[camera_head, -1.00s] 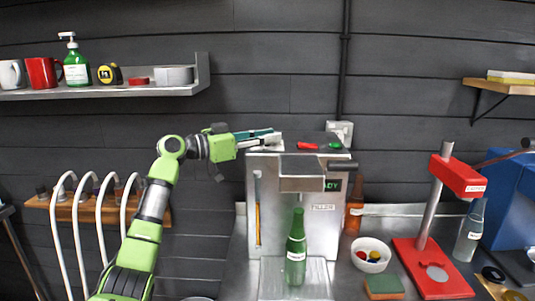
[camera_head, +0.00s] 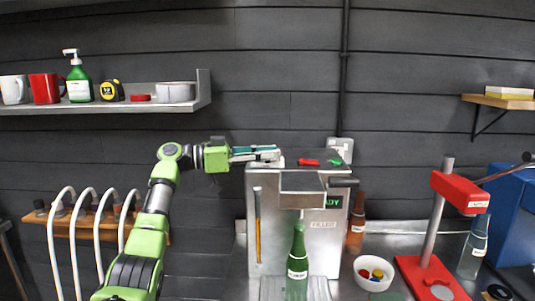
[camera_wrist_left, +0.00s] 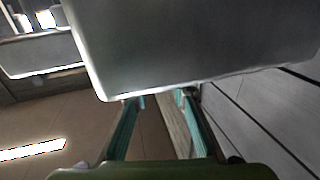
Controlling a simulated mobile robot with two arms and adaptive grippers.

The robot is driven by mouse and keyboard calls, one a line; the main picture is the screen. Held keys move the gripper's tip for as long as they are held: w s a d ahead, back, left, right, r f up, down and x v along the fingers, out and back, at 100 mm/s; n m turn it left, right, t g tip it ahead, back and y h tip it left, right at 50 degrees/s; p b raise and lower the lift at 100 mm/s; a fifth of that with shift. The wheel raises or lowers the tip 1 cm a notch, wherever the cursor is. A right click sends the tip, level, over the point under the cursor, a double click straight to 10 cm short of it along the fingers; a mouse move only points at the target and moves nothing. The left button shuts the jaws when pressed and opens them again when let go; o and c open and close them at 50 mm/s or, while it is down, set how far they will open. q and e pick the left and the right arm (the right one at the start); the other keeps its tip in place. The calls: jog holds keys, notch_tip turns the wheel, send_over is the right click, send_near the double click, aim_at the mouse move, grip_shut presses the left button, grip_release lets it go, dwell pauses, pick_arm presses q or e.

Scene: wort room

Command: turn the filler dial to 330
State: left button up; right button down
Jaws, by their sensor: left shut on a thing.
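The grey filler (camera_head: 270,235) stands on the steel counter, with a FILLER label and a green-lettered display on its front. My left gripper (camera_head: 276,156) reaches in from the left at the top left edge of the filler. Its teal fingers are shut on a small pale piece there, which I take to be the filler dial; the fingers cover most of it. No scale or number is readable. In the left wrist view the fingertips (camera_wrist_left: 160,98) meet the edge of a large grey surface that hides what is between them. My right gripper is not in view.
A green bottle (camera_head: 297,262) stands upright under the filler head. A red and a green piece lie on the filler top. A brown bottle (camera_head: 356,222), a white bowl (camera_head: 361,285) and a red press (camera_head: 460,190) stand to the right. White hoses (camera_head: 62,240) hang left.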

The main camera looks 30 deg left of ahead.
pick_arm(q)
jog(key=o, duration=1.1)
jog(key=v, duration=1.2)
